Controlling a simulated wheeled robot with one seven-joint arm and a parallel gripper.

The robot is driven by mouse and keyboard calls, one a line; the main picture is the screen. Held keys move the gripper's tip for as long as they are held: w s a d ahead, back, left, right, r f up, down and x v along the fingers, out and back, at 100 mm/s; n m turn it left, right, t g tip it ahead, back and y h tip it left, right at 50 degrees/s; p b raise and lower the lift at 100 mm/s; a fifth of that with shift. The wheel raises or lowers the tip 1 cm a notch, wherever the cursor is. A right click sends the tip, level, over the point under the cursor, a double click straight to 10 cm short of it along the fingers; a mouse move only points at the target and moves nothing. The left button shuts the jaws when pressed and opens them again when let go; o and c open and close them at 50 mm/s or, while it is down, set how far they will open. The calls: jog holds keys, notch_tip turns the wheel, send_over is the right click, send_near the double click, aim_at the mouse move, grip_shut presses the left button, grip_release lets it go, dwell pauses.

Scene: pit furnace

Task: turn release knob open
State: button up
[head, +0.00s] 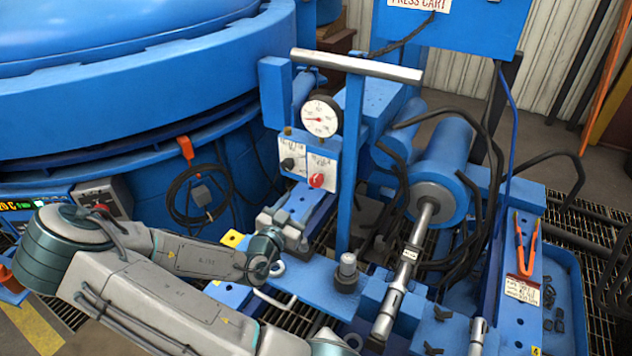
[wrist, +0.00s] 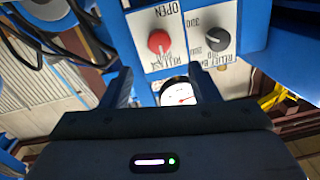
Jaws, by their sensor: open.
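The red release knob (head: 317,181) sits on the right white plate of a small control panel below a dial gauge. In the wrist view the panel appears upside down, with the red knob (wrist: 159,42) beside the word OPEN. The black relief knob (wrist: 216,40) is on the neighbouring plate; it also shows in the head view (head: 288,163). My gripper (wrist: 163,84) is open, with nothing between its fingers. In the picture the red knob is just beyond the fingertips, nearer the left finger, and apart from both. In the head view my gripper (head: 288,222) is below the panel.
The gauge (head: 321,117) stands above the plates. A blue T-handled post (head: 350,160) rises right of the panel. A blue cylinder with a steel rod (head: 438,175) and black hoses lie further right. The large blue furnace body (head: 130,110) fills the left.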

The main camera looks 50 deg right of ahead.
aim_at(315, 182)
jog(key=x, duration=1.1)
jog(key=shift+f, duration=0.1)
jog(key=shift+c, duration=0.3)
jog(key=c, duration=0.9)
jog(key=shift+d, duration=0.2)
jog(key=shift+a, duration=0.1)
